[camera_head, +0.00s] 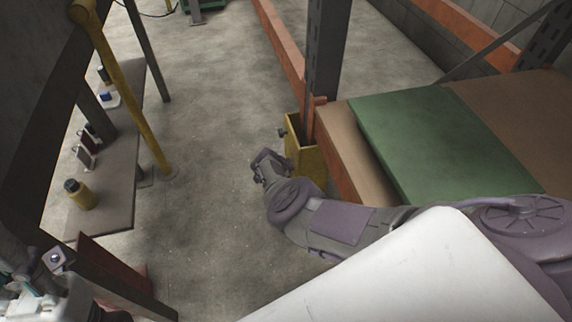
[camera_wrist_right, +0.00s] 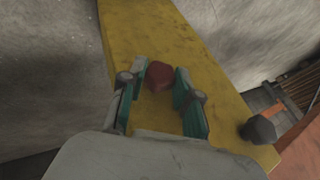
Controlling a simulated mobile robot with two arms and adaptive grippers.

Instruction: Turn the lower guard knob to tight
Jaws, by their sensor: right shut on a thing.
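The yellow guard (camera_head: 306,160) stands at the foot of the grey rack upright; it fills the middle of the right wrist view (camera_wrist_right: 160,35). A red knob (camera_wrist_right: 159,75) on its face sits between the fingertips of my right gripper (camera_wrist_right: 155,88), which is shut on it. A dark knob (camera_wrist_right: 258,130) is to the right on the same guard, clear of the fingers; a dark knob (camera_head: 283,132) also shows near the guard's top in the head view. There my right gripper (camera_head: 264,160) is beside the guard, hiding the red knob. My left gripper (camera_head: 42,272) is at the lower left, its jaw opening unclear.
A rack shelf with a green panel (camera_head: 430,145) lies right of the guard, close to my right arm. A bench (camera_head: 110,210) with a yellow jar (camera_head: 80,195) and small items stands at left, beside a yellow post (camera_head: 125,80). The concrete floor between is clear.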

